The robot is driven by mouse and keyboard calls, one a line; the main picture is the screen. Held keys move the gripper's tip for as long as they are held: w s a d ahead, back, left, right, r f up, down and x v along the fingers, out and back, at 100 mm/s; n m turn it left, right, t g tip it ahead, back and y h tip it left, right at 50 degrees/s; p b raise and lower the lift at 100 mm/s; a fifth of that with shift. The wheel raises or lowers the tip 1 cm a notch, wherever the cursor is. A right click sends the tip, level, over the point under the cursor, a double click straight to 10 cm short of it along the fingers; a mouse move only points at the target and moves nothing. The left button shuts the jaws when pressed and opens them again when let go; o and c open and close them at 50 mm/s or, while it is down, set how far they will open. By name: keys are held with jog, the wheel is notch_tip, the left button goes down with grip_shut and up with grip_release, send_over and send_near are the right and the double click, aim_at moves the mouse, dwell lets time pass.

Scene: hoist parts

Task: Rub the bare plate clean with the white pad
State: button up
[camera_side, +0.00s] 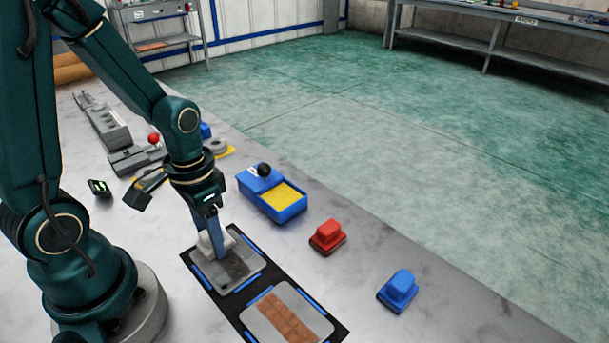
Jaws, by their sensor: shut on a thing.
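My gripper (213,228) points down and is shut on the white pad (204,243), which shows on either side of the fingers. The pad is over the back part of a grey plate (247,261) with a dark smudge on it. The pad looks to be on or just above this plate; I cannot tell if they touch. A second grey plate (259,322) with a brown, rust-coloured band lies nearer the camera. Both plates lie on a black mat (228,300) with blue strips at their edges. The fingers hide part of the pad.
A blue box (289,213) with a yellow inside and a black knob stands behind the plates. Grey fixtures (105,122) stand at the back left. The tabletop front right is clear.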

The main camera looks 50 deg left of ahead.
aim_at(246, 284)
jog(key=shift+a+f, duration=0.15)
jog(key=shift+a, duration=1.25)
jog(key=shift+d, duration=0.15)
jog(key=shift+d, duration=1)
jog(key=shift+d+f, duration=0.1)
jog(key=shift+d, duration=0.4)
jog(key=shift+c, duration=0.5)
jog(key=shift+d, duration=4.55)
notch_tip(246, 284, up, 2)
jog(key=shift+w, duration=0.1)
jog(key=shift+r, duration=2.1)
